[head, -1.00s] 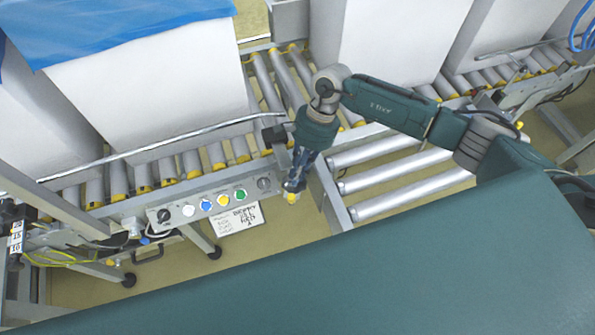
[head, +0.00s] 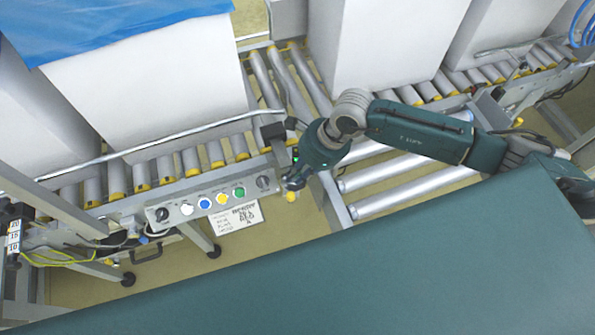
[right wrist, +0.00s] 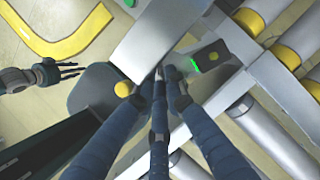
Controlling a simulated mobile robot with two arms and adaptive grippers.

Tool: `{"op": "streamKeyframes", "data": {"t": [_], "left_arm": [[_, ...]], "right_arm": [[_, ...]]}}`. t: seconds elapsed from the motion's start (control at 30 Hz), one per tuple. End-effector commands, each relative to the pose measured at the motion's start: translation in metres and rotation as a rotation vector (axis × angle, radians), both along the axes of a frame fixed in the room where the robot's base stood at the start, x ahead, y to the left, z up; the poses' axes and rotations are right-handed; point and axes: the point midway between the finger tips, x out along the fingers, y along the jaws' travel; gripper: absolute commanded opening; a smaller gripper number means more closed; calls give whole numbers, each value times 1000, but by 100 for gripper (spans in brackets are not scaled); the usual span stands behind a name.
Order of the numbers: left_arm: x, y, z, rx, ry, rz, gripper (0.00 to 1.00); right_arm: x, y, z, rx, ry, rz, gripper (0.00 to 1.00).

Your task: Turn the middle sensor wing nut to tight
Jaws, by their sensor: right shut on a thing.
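My right gripper (head: 291,181) is at the conveyor's front rail, beside the black sensor block (head: 272,133). In the right wrist view its blue fingers (right wrist: 161,80) come together at the grey bracket. They are shut on a small part there, which I take to be the middle sensor wing nut. The fingers hide it, so its angle does not show. A black sensor with a green light (right wrist: 208,62) is just right of the fingertips. My left gripper (right wrist: 62,74) shows at the left of the right wrist view, fingers spread, apart from the bracket.
A control panel (head: 212,202) with coloured buttons is left of the right gripper. Large white boxes (head: 150,88) stand on the rollers behind. Bare rollers (head: 410,185) lie to the right. A teal surface (head: 350,270) fills the front.

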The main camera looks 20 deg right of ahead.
Motion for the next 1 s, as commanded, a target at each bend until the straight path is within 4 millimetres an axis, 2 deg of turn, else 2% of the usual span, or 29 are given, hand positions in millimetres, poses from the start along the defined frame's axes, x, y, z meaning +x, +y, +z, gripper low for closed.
{"op": "streamKeyframes", "data": {"t": [0.3, 0.8, 0.83, 0.87, 1.0], "left_arm": [[0, 1, 0, 1, 1, 0, 35], [0, 1, 0, 1, 1, -1, 35], [0, 1, 0, 1, 1, -1, 35], [0, 1, 0, 1, 1, -1, 35], [0, 1, 0, 1, 0, -1, 35]], "right_arm": [[0, 3, 2, 5, -4, -106, 0], [1, 3, 2, 5, -4, -124, 0], [1, 3, 2, 5, -4, -123, 15], [1, 3, 2, 5, -4, -123, 19], [0, 2, 2, 3, -3, -123, 19]]}}
